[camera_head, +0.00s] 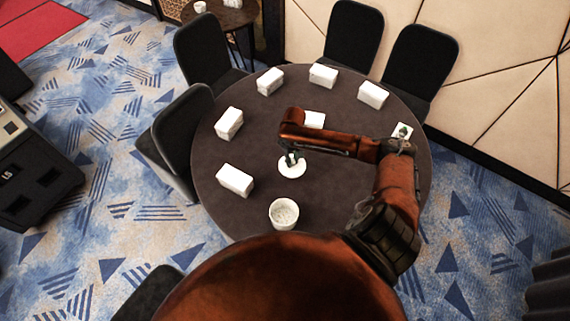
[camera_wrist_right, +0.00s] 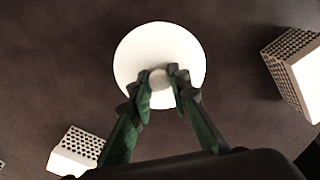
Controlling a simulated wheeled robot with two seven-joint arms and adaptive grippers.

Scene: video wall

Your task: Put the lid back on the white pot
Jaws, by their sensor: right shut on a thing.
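The white pot (camera_head: 284,213) stands open on the round dark table, near its front edge, with its speckled inside in sight. The round white lid (camera_head: 291,169) is farther back, beyond the pot. My right gripper (camera_head: 291,158) is over the lid, its green fingers pointing down. In the right wrist view my right gripper (camera_wrist_right: 161,75) is shut on the knob at the middle of the lid (camera_wrist_right: 160,45). I cannot tell whether the lid touches the table. My left gripper is not in view.
Several white boxes (camera_head: 235,180) stand around the round table (camera_head: 215,160). One white box (camera_head: 315,119) is partly hidden behind my right arm. Dark chairs (camera_head: 180,135) stand around the table. The tabletop between lid and pot is clear.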

